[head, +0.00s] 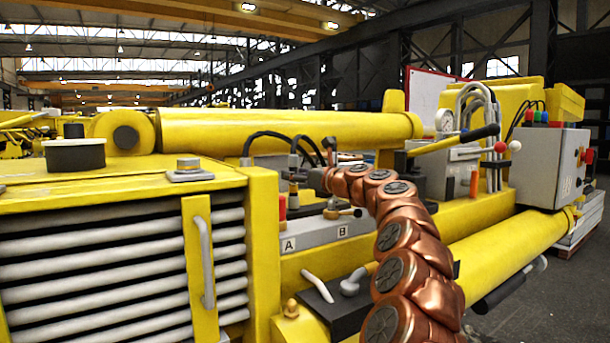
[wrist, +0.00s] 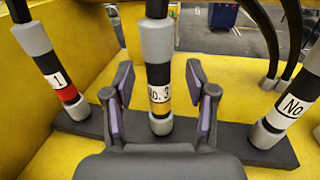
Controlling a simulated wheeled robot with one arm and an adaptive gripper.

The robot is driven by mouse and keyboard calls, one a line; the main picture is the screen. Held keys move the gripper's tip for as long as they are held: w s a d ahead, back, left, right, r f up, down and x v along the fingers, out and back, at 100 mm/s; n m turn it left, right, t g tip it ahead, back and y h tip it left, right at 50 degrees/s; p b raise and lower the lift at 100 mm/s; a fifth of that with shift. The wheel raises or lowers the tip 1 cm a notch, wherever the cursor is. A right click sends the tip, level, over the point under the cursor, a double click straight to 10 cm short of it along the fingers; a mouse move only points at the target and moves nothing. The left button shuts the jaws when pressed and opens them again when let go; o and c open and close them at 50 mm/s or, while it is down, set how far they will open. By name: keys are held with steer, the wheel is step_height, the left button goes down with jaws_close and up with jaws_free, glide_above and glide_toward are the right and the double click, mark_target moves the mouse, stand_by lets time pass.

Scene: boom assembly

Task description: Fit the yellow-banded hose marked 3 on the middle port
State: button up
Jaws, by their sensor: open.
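The hose marked No. 3 (wrist: 159,95), with a yellow band, stands upright in the middle of the wrist view. Its lower end rests at a dark rack bar (wrist: 85,123). My gripper (wrist: 158,90) is open, with one finger on each side of this hose and visible gaps between. In the head view my gripper (head: 300,176) is small and dark at the end of my copper arm, by the upright hoses. A grey block (head: 315,235) with labels A and B lies below it. I cannot make out the middle port; my arm covers part of this area.
The red-banded hose marked 1 (wrist: 58,82) stands left of hose 3. A yellow-black lever (head: 455,142), gauge (head: 445,121) and grey control box (head: 548,165) are right of my arm.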

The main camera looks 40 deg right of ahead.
steer(key=shift+w+a, duration=0.15)
steer(key=shift+w, duration=0.55)
steer(key=shift+c, duration=0.2)
jaws_close()
stand_by(0.4)
